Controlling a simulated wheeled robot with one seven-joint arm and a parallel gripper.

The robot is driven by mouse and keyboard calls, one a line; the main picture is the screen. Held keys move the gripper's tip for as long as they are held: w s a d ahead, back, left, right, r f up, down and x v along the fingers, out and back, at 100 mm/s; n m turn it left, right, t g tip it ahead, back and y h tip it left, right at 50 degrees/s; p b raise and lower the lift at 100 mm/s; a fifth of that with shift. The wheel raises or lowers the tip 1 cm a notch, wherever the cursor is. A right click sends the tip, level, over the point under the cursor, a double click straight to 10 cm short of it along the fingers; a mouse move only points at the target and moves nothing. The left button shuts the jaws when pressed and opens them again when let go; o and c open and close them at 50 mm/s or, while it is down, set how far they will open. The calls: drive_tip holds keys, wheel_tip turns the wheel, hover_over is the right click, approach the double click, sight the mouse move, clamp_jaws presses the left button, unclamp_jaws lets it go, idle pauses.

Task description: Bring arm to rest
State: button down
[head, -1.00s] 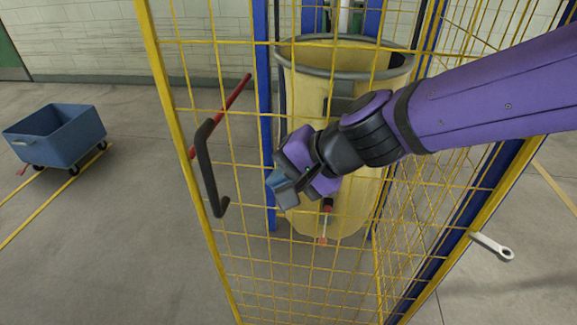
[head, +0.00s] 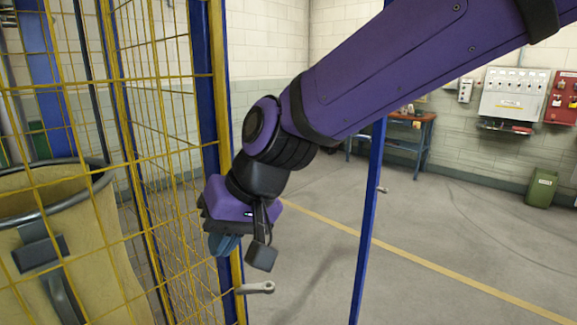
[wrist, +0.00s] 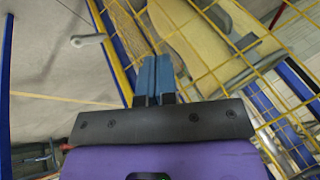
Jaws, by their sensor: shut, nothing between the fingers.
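My purple arm reaches in from the upper right in the head view, bent down at the wrist. My gripper (head: 224,244) points down beside the yellow mesh panel (head: 170,150), near its blue and yellow edge post. In the wrist view the two blue fingers (wrist: 153,76) are together, with nothing held between them. I cannot tell whether the gripper touches the mesh.
A beige bag (head: 95,245) with a dark rim stands behind the mesh at left. A grey lever handle (head: 256,288) sticks out below my gripper. A thin blue post (head: 370,225) stands to the right. Open floor (head: 450,240) lies beyond it.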

drive_tip(key=w+d+r+m+t+h, duration=0.1)
drive_tip(key=d+r+m+t, duration=0.15)
drive_tip(key=d, duration=1.05)
drive_tip(key=w+d+r+m+t+h, duration=0.1)
drive_tip(key=w+d+r+t+h, duration=0.15)
drive_tip(key=d, duration=1.05)
drive_tip(key=s+d+m+h, duration=0.1)
drive_tip(key=s+d, duration=0.4)
drive_tip(key=d, duration=0.3)
drive_tip(key=s+d+m+h, duration=0.1)
drive_tip(key=s+d+m, duration=0.1)
drive_tip(key=s+d, duration=0.3)
drive_tip(key=d, duration=0.4)
drive_tip(key=shift+r, duration=0.2)
